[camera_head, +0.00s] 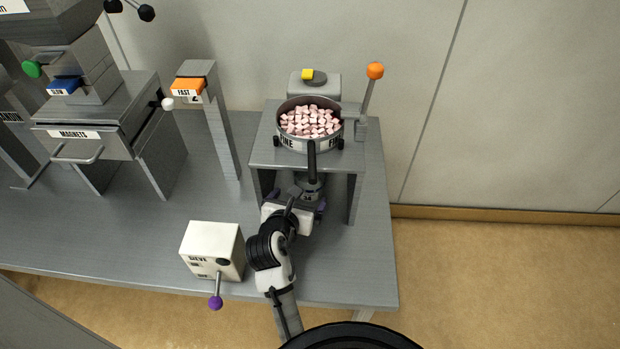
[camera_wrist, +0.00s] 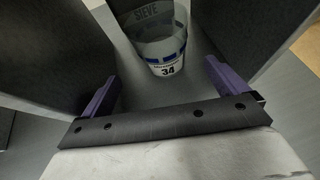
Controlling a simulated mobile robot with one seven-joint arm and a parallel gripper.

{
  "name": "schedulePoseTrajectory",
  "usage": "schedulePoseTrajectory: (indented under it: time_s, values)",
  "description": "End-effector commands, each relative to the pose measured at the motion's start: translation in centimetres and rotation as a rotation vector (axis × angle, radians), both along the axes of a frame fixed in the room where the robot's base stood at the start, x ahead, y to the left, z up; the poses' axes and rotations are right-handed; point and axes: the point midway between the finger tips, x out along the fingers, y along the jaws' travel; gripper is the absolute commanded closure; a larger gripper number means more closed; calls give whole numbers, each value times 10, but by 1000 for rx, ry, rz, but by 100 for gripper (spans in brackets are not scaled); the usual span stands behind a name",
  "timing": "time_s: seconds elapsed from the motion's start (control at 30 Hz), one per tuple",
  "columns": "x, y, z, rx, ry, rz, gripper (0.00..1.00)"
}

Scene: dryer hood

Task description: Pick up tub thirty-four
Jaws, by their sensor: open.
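Tub thirty-four (camera_wrist: 167,60) is a small round tub with a see-through upper wall, blue marks and a white label reading 34. It stands upright under the grey stand, and in the wrist view it is at the top middle. In the head view only a small part of the tub (camera_head: 312,193) shows below the stand's top, the rest hidden by the stand and its black handle. My gripper (camera_wrist: 160,72) is open, with its purple fingers to the left and right. In the head view my gripper (camera_head: 297,198) is at the stand's front opening, and the tub is ahead of it, not held.
The grey stand (camera_head: 262,153) has side legs close around my gripper. On top is a round sieve (camera_head: 325,144) of pink cubes; an orange-knobbed lever (camera_head: 375,71) is at right. A white box (camera_head: 210,245) with a purple-knobbed lever stands front left. Bench space right of the stand is clear.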

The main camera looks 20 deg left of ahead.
Motion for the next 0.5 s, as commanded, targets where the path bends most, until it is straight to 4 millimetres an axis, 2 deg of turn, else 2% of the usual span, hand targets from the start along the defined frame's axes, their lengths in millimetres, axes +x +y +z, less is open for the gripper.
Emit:
schedulePoseTrajectory:
  time_s: [0.1,0.33,0.5]
  values:
    - [18,1,-7,-1,0,-2,2]
    - [33,1,-14,1,-1,-2,2]
    - [56,-1,-23,1,1,-2,2]
